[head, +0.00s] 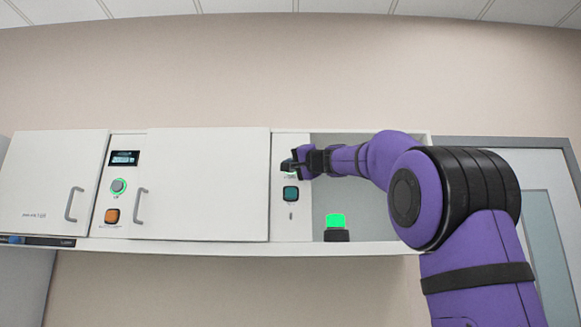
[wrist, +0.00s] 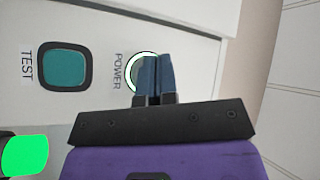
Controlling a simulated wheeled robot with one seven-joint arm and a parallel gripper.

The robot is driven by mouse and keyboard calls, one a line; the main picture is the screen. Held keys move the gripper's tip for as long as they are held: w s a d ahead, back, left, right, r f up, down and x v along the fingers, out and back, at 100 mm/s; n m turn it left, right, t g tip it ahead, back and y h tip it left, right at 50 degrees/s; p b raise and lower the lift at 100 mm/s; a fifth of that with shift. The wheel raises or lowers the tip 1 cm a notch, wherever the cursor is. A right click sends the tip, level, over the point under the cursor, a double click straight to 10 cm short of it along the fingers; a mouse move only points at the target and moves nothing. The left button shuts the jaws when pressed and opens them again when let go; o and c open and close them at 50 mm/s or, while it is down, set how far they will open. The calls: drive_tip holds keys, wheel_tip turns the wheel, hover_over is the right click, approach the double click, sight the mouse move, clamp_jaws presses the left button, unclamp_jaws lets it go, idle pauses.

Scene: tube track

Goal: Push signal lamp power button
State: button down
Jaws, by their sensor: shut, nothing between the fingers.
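The signal lamp (head: 335,221) stands in the open bay at the right of the wall cabinet, its top lit bright green. It also shows at the lower left of the wrist view (wrist: 24,156). The round power button (wrist: 132,72), labelled POWER, has a pale lit ring and sits on the white panel left of the bay. My gripper (wrist: 155,72) is shut and empty, with its fingertips over the button and hiding much of it. In the head view my gripper (head: 287,166) is at the panel, covering most of the button. I cannot tell whether the fingertips touch it.
A square teal TEST button (head: 290,193) is just below the power button. Cabinet doors with handles (head: 139,206) flank that panel.

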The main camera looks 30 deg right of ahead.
drive_tip(key=s+a, duration=0.3)
drive_tip(key=s, duration=0.2)
drive_tip(key=shift+a, duration=0.2)
idle(0.5)
